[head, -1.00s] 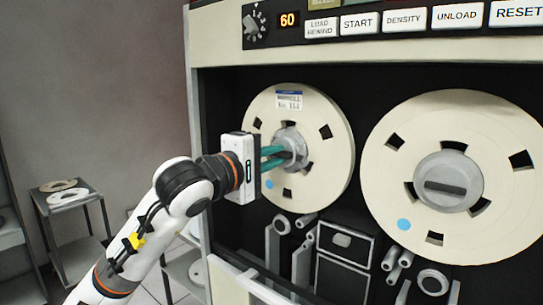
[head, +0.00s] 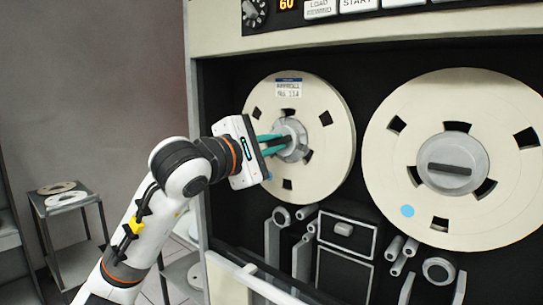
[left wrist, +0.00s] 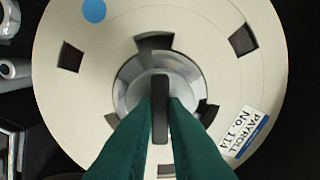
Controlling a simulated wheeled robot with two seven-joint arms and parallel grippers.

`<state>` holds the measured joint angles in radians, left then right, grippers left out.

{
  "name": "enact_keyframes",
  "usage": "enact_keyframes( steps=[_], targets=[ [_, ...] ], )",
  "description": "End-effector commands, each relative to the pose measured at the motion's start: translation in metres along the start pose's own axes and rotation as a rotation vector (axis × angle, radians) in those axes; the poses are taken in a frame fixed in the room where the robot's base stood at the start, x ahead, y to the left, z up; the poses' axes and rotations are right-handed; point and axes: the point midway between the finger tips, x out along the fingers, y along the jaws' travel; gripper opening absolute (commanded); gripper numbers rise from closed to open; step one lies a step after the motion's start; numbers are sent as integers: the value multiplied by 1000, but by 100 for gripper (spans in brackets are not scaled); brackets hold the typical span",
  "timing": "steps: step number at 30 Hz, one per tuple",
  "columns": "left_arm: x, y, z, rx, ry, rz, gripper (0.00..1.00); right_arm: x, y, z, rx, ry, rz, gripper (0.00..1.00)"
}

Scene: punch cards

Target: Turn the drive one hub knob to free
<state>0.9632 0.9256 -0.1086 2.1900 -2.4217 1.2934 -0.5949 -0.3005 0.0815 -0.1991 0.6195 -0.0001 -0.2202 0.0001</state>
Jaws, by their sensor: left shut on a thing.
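The left tape reel (head: 327,150) is cream with dark cutouts and a paper label (head: 288,88). It sits on the left hub of the machine. Its grey hub knob (head: 292,138) has a dark bar handle, which shows in the left wrist view (left wrist: 160,95). My left gripper (head: 277,145) has teal fingers, and they are shut on the bar, one finger on each side. In the left wrist view the bar stands upright between the fingertips (left wrist: 160,110). The label there reads "PAYROLL No. 114" (left wrist: 243,133). My right gripper is not in view.
A second reel (head: 395,180) with a grey hub knob (head: 446,166) is at the right. Buttons and a dial (head: 254,12) line the panel above. Rollers (head: 300,225) and boxes sit below the reels. A small table (head: 66,205) with rings stands at far left.

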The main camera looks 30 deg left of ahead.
Motion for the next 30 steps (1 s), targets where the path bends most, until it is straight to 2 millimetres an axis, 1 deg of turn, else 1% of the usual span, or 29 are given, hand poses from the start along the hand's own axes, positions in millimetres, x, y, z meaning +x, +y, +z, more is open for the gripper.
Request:
enact_keyframes(
  steps=[1, 9, 21, 30],
  targets=[
    [0, 4, 2, -44, 0, 1, 0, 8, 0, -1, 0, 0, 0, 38],
    [0, 4, 1, -302, 0, 3, 0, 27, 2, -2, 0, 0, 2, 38],
    [0, 4, 1, -680, -1, 4, 0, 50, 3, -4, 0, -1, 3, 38],
    [1, 4, 1, -930, -3, 6, 0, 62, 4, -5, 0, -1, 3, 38]
  ],
)
